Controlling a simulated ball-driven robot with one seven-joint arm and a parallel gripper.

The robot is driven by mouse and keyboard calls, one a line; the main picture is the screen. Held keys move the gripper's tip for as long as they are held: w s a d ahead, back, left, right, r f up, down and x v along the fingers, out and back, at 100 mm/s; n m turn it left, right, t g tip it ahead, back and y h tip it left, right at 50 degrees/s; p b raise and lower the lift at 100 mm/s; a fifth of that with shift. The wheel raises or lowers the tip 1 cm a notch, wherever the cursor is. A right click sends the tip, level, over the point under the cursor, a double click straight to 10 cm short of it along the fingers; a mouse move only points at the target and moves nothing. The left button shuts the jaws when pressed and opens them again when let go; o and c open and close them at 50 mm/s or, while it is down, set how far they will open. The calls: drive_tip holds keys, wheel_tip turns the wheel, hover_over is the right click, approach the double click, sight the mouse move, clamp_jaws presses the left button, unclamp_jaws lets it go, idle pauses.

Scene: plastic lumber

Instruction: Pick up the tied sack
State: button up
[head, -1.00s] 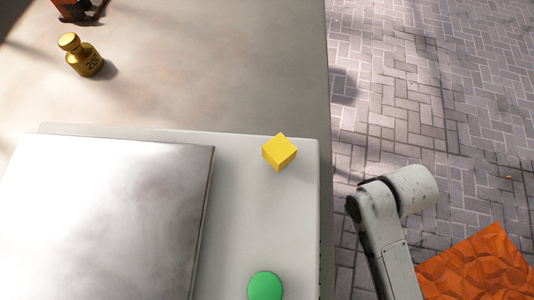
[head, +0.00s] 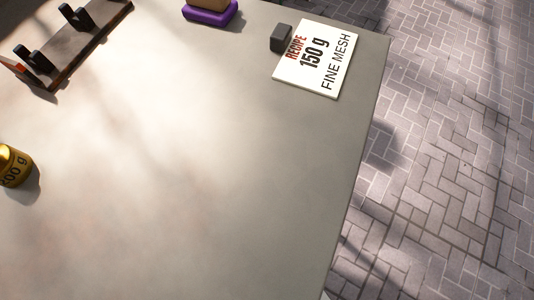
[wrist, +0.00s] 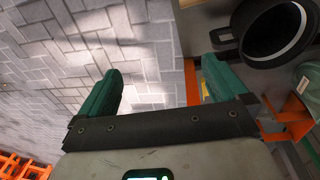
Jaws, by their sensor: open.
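I cannot make out a tied sack in either view. My gripper (wrist: 163,75) shows in the wrist view with its two green fingers wide apart. It is open and empty, over the brick paving. In the head view my gripper is out of sight. A tan thing on a purple base (head: 210,13) is cut off by the top edge of the head view, so I cannot tell what it is.
The table (head: 200,190) is bare in its middle. A recipe card (head: 318,60), a dark block (head: 281,38), a brass weight (head: 13,168) and a dark rack (head: 65,45) lie around it. The wrist view shows a black round container (wrist: 258,25) and orange framing (wrist: 190,85).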

drive_tip(key=s+a+f+m+t, duration=0.1)
drive_tip(key=a, duration=0.4)
drive_tip(key=s+a+f+m+t+h+p, duration=0.1)
drive_tip(key=s+a, duration=0.1)
drive_tip(key=a, duration=0.4)
drive_tip(key=s+a+f+m+t+h, duration=0.1)
drive_tip(key=s+a+m, duration=0.1)
drive_tip(key=a, duration=0.3)
drive_tip(key=shift+s+a+f+p, duration=0.15)
drive_tip(key=shift+a+f+p, duration=0.15)
drive_tip(key=shift+f, duration=0.1)
drive_tip(key=b+x, duration=0.1)
drive_tip(key=x, duration=0.2)
drive_tip(key=shift+d+f+b, duration=0.15)
drive_tip(key=shift+f+b, duration=0.15)
drive_tip(key=shift+f, duration=0.05)
drive_tip(key=shift+b+x, duration=1.5)
drive_tip(key=shift+x, duration=1.65)
drive_tip(key=shift+d, duration=0.1)
drive_tip(key=shift+c, duration=0.4)
drive_tip(key=shift+r, duration=0.1)
drive_tip(key=c, duration=1.4)
drive_tip(key=shift+r, duration=0.1)
